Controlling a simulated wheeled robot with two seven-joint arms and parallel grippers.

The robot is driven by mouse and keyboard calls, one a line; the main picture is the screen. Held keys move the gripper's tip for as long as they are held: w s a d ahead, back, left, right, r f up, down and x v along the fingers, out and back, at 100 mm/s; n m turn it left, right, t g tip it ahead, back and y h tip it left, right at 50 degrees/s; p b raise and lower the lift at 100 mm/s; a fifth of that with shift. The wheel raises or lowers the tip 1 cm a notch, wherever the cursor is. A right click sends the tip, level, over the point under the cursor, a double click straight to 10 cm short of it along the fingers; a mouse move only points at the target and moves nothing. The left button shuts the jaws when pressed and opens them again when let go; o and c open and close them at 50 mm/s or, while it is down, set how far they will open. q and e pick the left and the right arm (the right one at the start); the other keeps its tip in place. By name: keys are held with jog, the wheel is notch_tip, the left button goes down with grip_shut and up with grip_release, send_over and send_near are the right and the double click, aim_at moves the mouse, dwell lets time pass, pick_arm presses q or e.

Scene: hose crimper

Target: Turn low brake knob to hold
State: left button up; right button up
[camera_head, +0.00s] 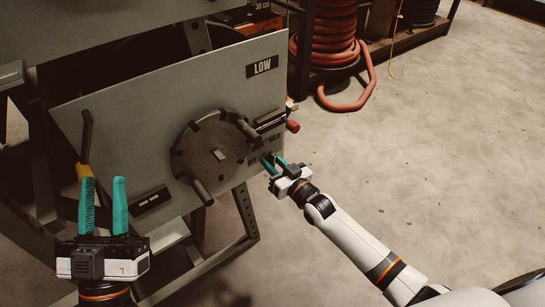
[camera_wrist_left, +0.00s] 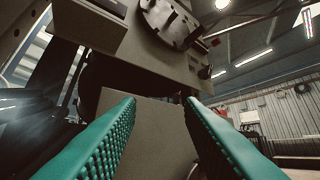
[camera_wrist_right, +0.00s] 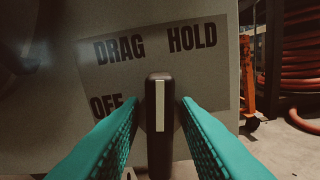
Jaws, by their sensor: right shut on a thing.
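The low brake knob (camera_wrist_right: 159,125) is a dark upright bar with a pale stripe, on the grey panel (camera_head: 95,130) marked LOW. Its label plate (camera_wrist_right: 150,70) reads OFF at lower left, DRAG at upper left and HOLD at upper right. The stripe stands about vertical, pointing between DRAG and HOLD. My right gripper (camera_head: 273,160) is shut on the knob, with one teal finger on each side in the right wrist view (camera_wrist_right: 159,105). In the head view the fingers hide the knob. My left gripper (camera_head: 103,182) is open and empty at the lower left, apart from the panel.
A round dark handwheel (camera_head: 212,150) with protruding handles sits left of the knob. A red-tipped lever (camera_head: 291,126) juts out just above my right gripper. A dark lever with a yellow collar (camera_head: 85,140) stands near my left gripper. Open floor (camera_head: 430,160) lies to the right.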

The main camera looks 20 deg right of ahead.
jog(key=m+p, duration=0.1)
jog(key=m, duration=0.1)
jog(key=shift+m, duration=0.4)
pick_arm(q)
jog(key=w+f+g+y, duration=0.1)
jog(key=w+f+g, duration=0.2)
jog(key=f+g, duration=0.3)
jog(key=shift+a+f+y+p, duration=0.15)
jog(key=shift+f+y+p, duration=0.25)
jog(key=shift+f, duration=0.2)
pick_arm(e)
jog(key=shift+m, duration=0.8)
jog(key=o, duration=0.6)
jog(key=shift+d, duration=0.1)
